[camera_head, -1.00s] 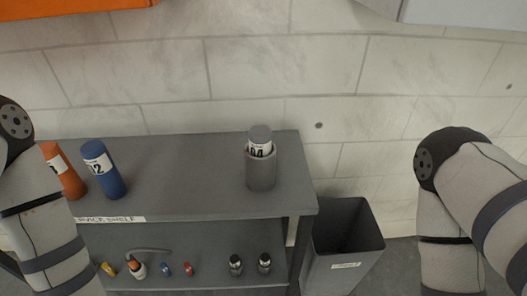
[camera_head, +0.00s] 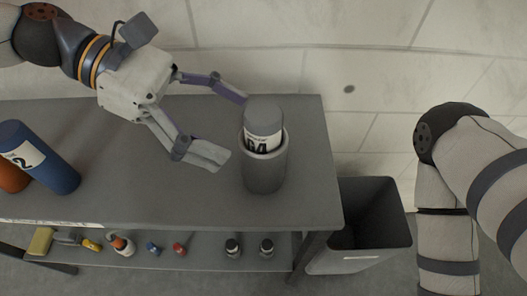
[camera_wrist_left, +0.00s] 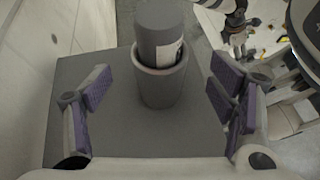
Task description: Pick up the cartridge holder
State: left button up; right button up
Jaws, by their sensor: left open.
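The cartridge holder (camera_head: 265,170) is a grey cup standing upright on the right part of the shelf top. A grey cartridge (camera_head: 264,118) with a white label reading 04 stands in it. My left gripper (camera_head: 234,128) is open, just left of the holder, with its fingers pointing towards it. In the left wrist view the holder (camera_wrist_left: 160,88) stands ahead, between the spread fingers (camera_wrist_left: 160,92) in the picture. I see no contact with it. My right gripper is out of view; only my right arm shows at the right.
The grey shelf (camera_head: 110,180) has a blue cartridge (camera_head: 45,160) and an orange cartridge (camera_head: 12,178) at the left. Small bottles (camera_head: 232,247) and fittings stand on the lower level. A grey bin (camera_head: 370,225) stands right of the shelf. A tiled wall rises behind.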

aim_at(263, 139)
pick_arm(q)
jog(key=x, duration=0.6)
jog(key=shift+d+r+b, duration=0.1)
jog(key=shift+r+b, duration=0.15)
jog(key=shift+b, duration=0.1)
jog(key=c, duration=1.7)
